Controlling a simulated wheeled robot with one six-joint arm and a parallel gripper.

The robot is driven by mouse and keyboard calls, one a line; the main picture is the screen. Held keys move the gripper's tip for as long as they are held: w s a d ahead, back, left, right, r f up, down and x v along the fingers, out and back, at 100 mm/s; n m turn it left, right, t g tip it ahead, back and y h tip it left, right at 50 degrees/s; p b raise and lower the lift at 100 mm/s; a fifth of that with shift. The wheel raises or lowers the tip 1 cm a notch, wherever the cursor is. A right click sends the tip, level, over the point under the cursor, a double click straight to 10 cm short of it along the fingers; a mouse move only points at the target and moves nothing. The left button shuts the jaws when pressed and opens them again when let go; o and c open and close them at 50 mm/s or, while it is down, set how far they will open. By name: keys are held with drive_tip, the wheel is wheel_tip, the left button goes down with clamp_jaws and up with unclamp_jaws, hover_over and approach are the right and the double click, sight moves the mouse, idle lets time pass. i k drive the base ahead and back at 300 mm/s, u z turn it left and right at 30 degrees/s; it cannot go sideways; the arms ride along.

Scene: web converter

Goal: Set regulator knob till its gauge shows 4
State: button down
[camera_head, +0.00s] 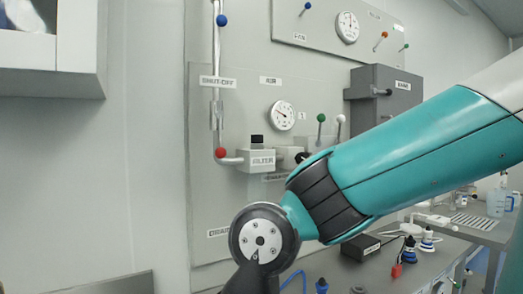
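A round white gauge (282,115) is on the wall panel below the label AIR. Its needle shows, but the numbers are too small to read. A dark round part (303,157), possibly the regulator knob, shows just left of my teal arm, at the right of the filter block (256,160). My arm hides part of this area and of the label below it. My arm comes in from the right and bends down at a grey joint. A dark link runs off the bottom edge, and my gripper's fingers are not visible.
A second gauge (347,27) is on the upper panel. A pipe with a blue ball (222,20) and a red ball (221,153) runs down the left. Green and white ball levers (321,118) stand near my arm. A grey box (384,92) and a cluttered bench (400,275) are right.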

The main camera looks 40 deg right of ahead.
sight(300, 157)
drive_tip(key=u, duration=0.3)
drive_tip(key=k, duration=0.3)
drive_tip(key=z, duration=1.6)
drive_tip(key=i, duration=0.3)
drive_tip(key=z, duration=0.05)
